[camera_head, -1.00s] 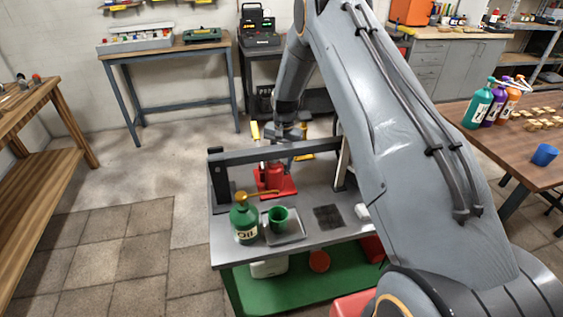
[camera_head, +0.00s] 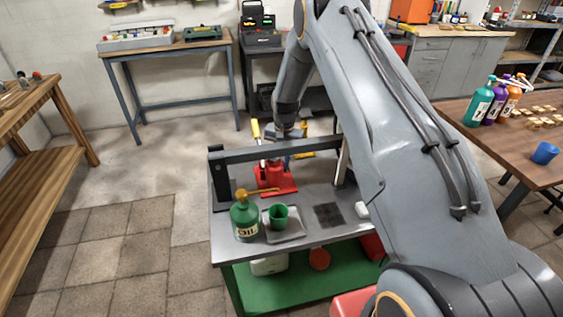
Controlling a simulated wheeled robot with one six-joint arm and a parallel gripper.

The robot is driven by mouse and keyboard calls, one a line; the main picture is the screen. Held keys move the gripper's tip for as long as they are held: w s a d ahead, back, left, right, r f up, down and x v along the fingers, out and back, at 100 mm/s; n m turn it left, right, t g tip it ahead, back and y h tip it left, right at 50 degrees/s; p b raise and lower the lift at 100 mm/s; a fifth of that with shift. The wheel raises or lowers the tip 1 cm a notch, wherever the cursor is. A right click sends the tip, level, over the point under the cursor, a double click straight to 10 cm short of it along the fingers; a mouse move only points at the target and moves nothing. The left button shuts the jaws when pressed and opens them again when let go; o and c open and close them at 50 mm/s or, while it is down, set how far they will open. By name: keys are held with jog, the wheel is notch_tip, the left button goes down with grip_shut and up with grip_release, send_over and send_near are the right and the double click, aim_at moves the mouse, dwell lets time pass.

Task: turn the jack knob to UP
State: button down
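The red jack (camera_head: 272,178) stands on the grey bench (camera_head: 320,228), under and behind a dark metal crossbar. A lever with a yellow grip (camera_head: 256,129) rises at its left, above the crossbar. I cannot make out the jack's knob or any UP mark. My gripper (camera_head: 286,136) points down just above and behind the crossbar, over the jack's right side. Its fingers are small and partly hidden by the crossbar, so I cannot tell whether they are open or touch anything.
The crossbar (camera_head: 300,150) spans the bench in front of my gripper. A green oil bottle (camera_head: 244,217) and a green cup (camera_head: 279,216) on a grey tray (camera_head: 291,237) stand at the front left. A dark square plate (camera_head: 328,215) lies to their right.

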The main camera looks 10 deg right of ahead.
jog(key=n+b, duration=0.2)
jog(key=n, duration=0.1)
jog(key=shift+f+b, duration=0.1)
jog(key=shift+b, duration=0.2)
jog(key=n+b, duration=0.3)
jog(key=n, duration=0.2)
jog(key=shift+w+n+g, duration=0.1)
jog(key=shift+n+g, duration=0.2)
jog(key=n+b, duration=0.1)
jog(key=n, duration=0.2)
jog(key=shift+n+b, duration=0.3)
jog(key=shift+b, duration=0.05)
jog(key=shift+n+b, duration=0.6)
jog(key=shift+n, duration=1.3)
jog(key=c, duration=1.6)
grip_release()
jog(key=shift+o, duration=0.2)
